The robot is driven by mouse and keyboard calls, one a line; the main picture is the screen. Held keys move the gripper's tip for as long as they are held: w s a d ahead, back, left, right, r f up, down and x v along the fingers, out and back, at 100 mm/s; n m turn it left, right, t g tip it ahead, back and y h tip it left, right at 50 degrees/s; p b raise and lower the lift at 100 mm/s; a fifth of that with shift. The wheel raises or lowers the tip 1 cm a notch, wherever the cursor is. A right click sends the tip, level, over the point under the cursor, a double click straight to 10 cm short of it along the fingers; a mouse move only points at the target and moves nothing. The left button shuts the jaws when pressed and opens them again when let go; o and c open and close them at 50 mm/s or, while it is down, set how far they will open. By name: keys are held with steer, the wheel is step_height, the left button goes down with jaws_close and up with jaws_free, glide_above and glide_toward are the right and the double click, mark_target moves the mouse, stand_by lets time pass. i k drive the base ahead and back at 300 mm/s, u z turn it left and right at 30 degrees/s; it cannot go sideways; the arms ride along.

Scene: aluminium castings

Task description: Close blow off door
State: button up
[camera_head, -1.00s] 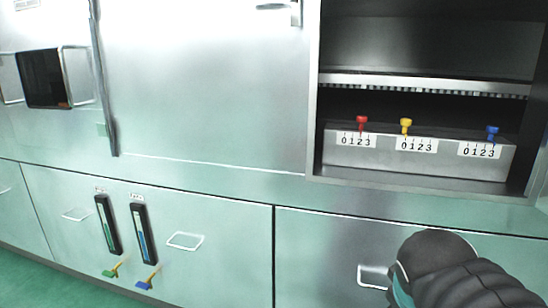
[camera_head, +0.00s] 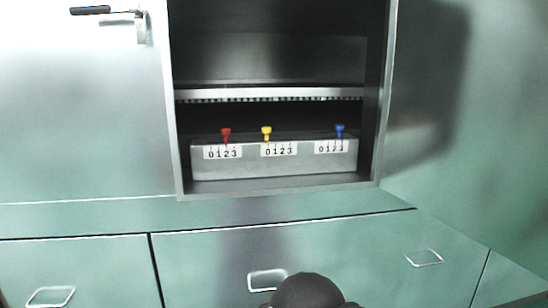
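The compartment of the blow off cabinet stands open, and its metal frame (camera_head: 280,190) surrounds a dark interior. A large pale metal door panel (camera_head: 80,110) lies to the left of the opening, clear of it. A metal latch or handle (camera_head: 140,26) with a dark grip (camera_head: 90,10) shows near the panel's top right. I cannot tell whether the panel slides or swings. A dark rounded part of my arm shows at the bottom edge, below the opening. My gripper is not in view.
Inside the compartment, a grey box (camera_head: 270,168) carries red (camera_head: 226,135), yellow (camera_head: 266,133) and blue (camera_head: 340,132) levers with number scales. Below are green drawer fronts with wire handles (camera_head: 268,281). A green wall (camera_head: 460,120) stands at the right.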

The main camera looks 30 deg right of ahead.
mark_target(466, 143)
steer(key=u, duration=2.4)
steer(key=k, duration=2.4)
steer(key=z, duration=1.45)
steer(key=i, duration=0.5)
steer(key=z, duration=0.1)
steer(key=k, duration=0.15)
steer(key=u, duration=0.05)
